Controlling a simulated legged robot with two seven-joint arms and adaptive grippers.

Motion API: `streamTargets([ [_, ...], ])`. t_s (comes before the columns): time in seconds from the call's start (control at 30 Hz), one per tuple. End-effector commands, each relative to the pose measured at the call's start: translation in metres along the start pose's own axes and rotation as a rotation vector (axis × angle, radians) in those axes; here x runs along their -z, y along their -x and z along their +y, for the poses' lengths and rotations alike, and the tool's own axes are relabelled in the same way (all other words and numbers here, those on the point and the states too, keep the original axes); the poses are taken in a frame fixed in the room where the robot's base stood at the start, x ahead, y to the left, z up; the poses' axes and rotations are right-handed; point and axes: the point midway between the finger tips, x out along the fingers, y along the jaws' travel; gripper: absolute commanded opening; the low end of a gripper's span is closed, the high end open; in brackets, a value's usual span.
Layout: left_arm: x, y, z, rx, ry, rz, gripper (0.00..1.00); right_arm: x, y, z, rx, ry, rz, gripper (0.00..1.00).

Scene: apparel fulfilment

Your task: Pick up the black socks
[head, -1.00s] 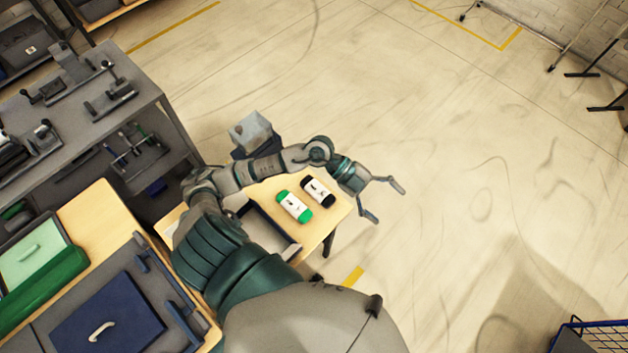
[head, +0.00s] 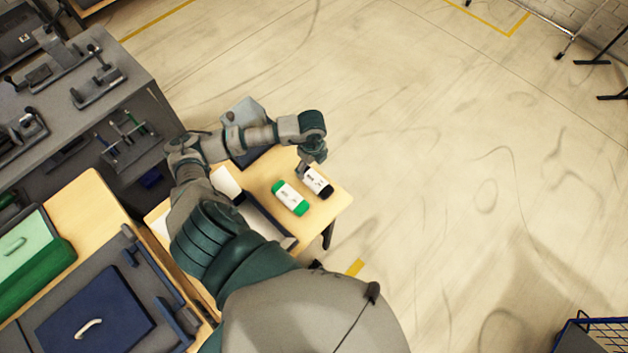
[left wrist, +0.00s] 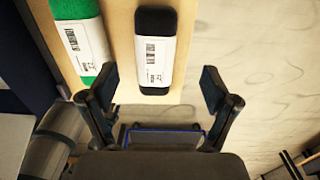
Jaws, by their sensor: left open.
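The black socks (head: 319,182), a dark bundle with a white label band, lie on the small wooden table (head: 335,201) near its right end. They also show in the left wrist view (left wrist: 155,20) at the top, ahead of my fingers. My left gripper (head: 305,168) is at the upper left end of the black socks in the head view, its fingers mostly hidden. In the left wrist view my left gripper (left wrist: 160,90) is open, its fingertips spread wider than the socks, with nothing between them. My right gripper is in neither view.
Green socks (head: 290,198) with a white label lie close beside the black ones, also in the left wrist view (left wrist: 82,35). A dark tray (head: 270,227) is left of them. A grey box (head: 240,112) stands behind my arm. Open floor lies right of the table.

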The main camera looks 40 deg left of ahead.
Motion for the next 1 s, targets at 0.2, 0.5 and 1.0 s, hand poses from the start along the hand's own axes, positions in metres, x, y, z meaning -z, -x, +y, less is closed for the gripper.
streamTargets([
  [0.2,-0.002,-0.022,0.001,0.0,-0.001,0.005,0.88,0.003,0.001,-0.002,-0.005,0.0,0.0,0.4],
  [0.5,-0.009,-0.065,0.006,0.0,0.0,0.008,0.88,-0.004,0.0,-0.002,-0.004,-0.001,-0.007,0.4],
  [1.0,-0.006,-0.073,0.006,0.002,-0.002,0.004,0.47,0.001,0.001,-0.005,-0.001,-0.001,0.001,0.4],
])
